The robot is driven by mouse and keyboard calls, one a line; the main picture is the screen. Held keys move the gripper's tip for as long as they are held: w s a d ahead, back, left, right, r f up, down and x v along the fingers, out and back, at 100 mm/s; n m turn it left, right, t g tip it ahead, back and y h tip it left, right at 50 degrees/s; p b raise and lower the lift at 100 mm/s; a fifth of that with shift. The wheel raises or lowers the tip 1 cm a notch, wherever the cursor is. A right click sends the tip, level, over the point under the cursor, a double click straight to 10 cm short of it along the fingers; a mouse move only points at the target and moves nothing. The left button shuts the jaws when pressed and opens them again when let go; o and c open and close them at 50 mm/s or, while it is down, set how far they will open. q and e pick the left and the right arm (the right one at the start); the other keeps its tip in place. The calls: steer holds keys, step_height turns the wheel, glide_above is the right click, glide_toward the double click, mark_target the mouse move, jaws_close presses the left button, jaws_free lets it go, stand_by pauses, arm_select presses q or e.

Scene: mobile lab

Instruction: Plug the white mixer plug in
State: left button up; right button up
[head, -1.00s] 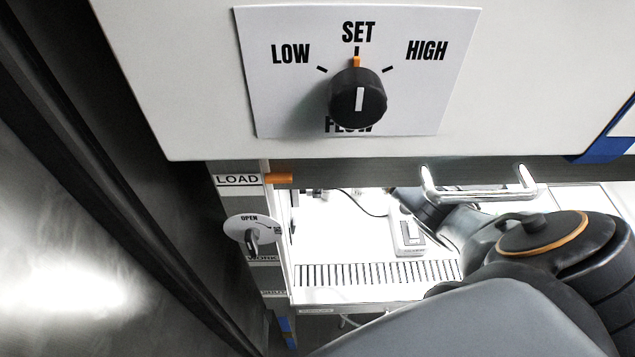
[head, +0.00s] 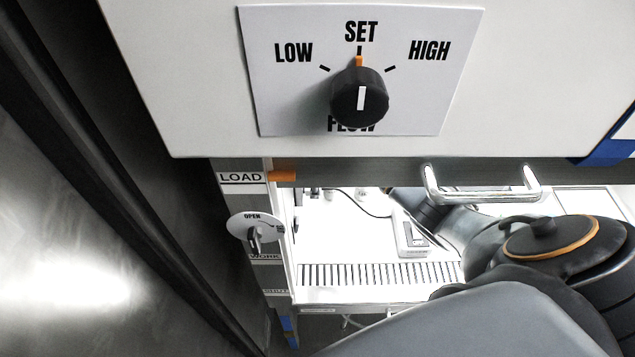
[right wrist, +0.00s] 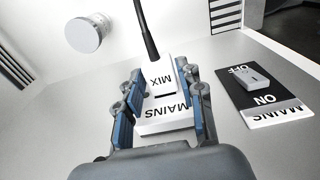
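The white plug (right wrist: 162,74), marked MIX, shows in the right wrist view with a black cable rising from its top. It is at the white block marked MAINS (right wrist: 165,121); I cannot tell whether it is fully seated. My right gripper (right wrist: 159,77) has its blue-grey fingers on either side of the plug, with gaps between the fingers and the plug, so it looks open. In the head view, my right arm reaches in under the front panel and its gripper is hidden. My left gripper is not in view.
A black-and-white ON/OFF panel with a grey rocker switch (right wrist: 256,78) lies right of the plug. A white round object (right wrist: 85,34) is at upper left. In the head view, a front panel with a FLOW knob (head: 359,97) and a metal handle (head: 482,195) overhang the workspace.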

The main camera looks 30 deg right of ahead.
steer(key=shift+o, duration=1.1)
